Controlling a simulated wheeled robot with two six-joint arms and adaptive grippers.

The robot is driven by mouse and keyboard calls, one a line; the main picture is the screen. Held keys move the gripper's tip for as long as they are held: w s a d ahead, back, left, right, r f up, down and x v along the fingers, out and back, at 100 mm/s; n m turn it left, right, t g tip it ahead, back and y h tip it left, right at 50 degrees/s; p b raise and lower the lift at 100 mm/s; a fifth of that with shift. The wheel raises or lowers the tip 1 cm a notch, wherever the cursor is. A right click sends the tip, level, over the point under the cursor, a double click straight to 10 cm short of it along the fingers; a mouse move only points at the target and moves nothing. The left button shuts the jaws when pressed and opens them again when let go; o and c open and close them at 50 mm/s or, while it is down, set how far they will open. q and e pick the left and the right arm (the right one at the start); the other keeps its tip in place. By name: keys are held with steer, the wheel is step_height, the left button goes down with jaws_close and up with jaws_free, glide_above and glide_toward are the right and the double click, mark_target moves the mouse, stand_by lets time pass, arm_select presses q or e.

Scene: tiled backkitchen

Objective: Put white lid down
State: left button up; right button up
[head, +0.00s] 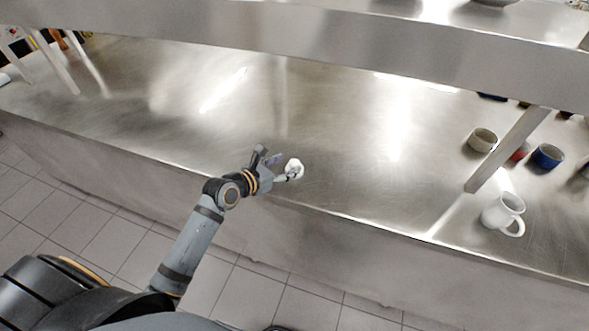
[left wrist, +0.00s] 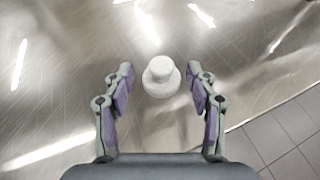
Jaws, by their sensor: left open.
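The white lid (head: 293,167) is on the steel counter (head: 330,150), near its front edge, at the tip of my left gripper. In the left wrist view the lid (left wrist: 161,77) is round with a smaller raised knob, and sits between and slightly beyond the two fingertips. My left gripper (head: 276,168) is open, with a visible gap between each finger and the lid; it also shows in the left wrist view (left wrist: 161,82). One finger partly covers the lid in the head view. My right gripper is in neither view.
A cream cup (head: 482,140), a red cup (head: 519,152) and a blue cup (head: 547,157) stand around a slanting metal post (head: 508,150). A steel shelf (head: 330,37) hangs over the back. The counter's left and middle are clear.

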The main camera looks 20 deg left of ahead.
mark_target(294, 163)
arm_select(q)
steer(key=x, duration=0.5)
steer(key=shift+d+f, duration=0.1)
steer(key=shift+f, duration=0.25)
steer(key=shift+s, duration=0.1)
steer(key=shift+s, duration=0.1)
steer(key=shift+c, duration=0.3)
steer(key=shift+r, duration=0.1)
steer(key=shift+c, duration=1.1)
steer(key=c, duration=0.6)
steer(key=shift+c, duration=0.6)
